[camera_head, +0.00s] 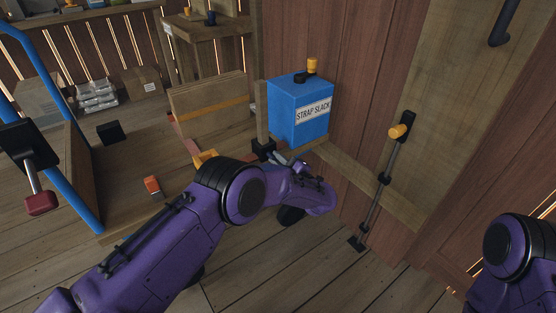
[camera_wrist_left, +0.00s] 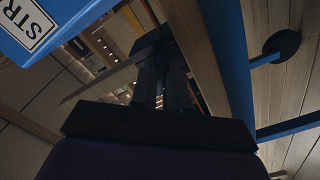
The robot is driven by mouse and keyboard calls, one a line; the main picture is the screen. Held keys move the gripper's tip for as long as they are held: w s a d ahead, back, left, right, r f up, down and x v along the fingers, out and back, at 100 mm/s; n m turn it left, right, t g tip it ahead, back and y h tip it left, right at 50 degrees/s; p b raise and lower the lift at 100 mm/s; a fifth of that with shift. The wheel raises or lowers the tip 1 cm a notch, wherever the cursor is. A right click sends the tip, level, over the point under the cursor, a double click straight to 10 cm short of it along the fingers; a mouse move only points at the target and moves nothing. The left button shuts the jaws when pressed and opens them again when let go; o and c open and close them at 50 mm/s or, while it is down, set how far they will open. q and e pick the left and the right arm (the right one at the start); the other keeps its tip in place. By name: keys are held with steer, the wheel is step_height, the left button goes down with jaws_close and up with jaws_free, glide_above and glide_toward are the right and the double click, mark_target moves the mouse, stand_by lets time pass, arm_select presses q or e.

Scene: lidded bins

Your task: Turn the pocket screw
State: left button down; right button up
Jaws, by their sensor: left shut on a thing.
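A dark pocket bracket (camera_head: 263,147) sits at the foot of a wooden post (camera_head: 262,118), in front of the blue box. My left gripper (camera_head: 280,157) is at this bracket, mostly hidden behind my purple wrist. In the left wrist view my left gripper (camera_wrist_left: 163,85) is shut on a dark piece (camera_wrist_left: 148,46), which I take to be the pocket screw; its shape and angle are hard to make out in the shade. My right arm shows at the lower right of the head view, but its gripper is out of frame.
A blue box (camera_head: 298,112) labelled STRAP SLACK stands just behind my left gripper. A cart with a blue rail (camera_head: 77,130) and wooden bed holds boards (camera_head: 208,100). A rod with a yellow knob (camera_head: 398,131) stands against the wall at right. Floor in front is clear.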

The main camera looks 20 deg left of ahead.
arm_select(q)
steer(key=shift+a+r, duration=0.1)
steer(key=shift+r, duration=0.05)
steer(key=c, duration=1.1)
jaws_free()
steer(key=p+v, duration=0.1)
steer(key=v, duration=0.9)
steer(key=shift+s+d+p, duration=0.15)
steer(key=shift+d+p, duration=0.1)
steer(key=shift+p, duration=0.1)
